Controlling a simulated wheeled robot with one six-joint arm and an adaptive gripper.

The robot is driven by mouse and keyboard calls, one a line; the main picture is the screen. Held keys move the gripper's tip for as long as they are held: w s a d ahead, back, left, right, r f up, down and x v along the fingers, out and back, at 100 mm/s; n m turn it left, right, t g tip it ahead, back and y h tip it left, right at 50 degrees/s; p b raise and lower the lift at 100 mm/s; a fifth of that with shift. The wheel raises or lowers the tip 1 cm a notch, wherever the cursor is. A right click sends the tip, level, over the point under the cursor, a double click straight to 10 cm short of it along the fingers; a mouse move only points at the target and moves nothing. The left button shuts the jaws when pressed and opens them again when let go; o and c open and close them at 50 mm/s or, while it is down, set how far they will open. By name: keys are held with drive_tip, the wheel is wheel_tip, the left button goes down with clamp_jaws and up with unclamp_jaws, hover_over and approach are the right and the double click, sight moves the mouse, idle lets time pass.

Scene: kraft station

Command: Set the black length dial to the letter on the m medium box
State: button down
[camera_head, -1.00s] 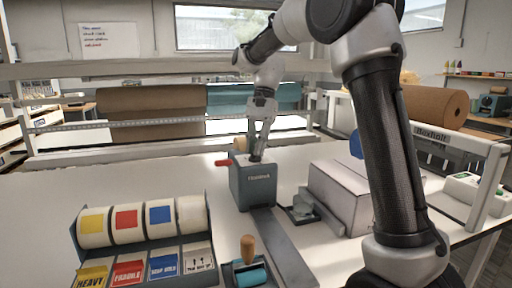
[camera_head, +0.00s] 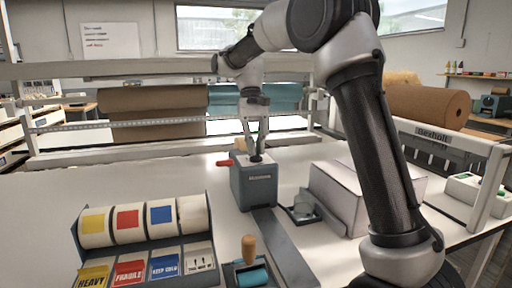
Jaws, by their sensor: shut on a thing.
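A blue-grey tape dispenser (camera_head: 254,188) with a red lever (camera_head: 225,163) stands on the white table, left of the middle box. The black dial (camera_head: 256,158) sits on its top. My gripper (camera_head: 257,153) points down at the top of the dispenser, with its fingertips closed on the dial; the fingers cover part of it. Any letters on the dial are too small to read. A plain pale box (camera_head: 342,197) stands to the right; I see no readable size letter on it.
A label rack (camera_head: 145,240) with several rolls stands at the front left. A roller with a wooden knob (camera_head: 249,250) is at the front middle. A small dish (camera_head: 302,209) sits between dispenser and box. Brown (camera_head: 150,112) and teal (camera_head: 235,101) paper rolls hang behind.

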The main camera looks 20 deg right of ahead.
drive_tip(key=shift+s+a+f+n, duration=0.1)
drive_tip(key=shift+s+f+n, duration=0.05)
drive_tip(key=shift+f+n, duration=0.15)
drive_tip(key=c, duration=1.5)
unclamp_jaws()
drive_tip(key=shift+r, duration=0.15)
drive_tip(key=v, duration=0.7)
drive_tip(key=shift+r, duration=0.2)
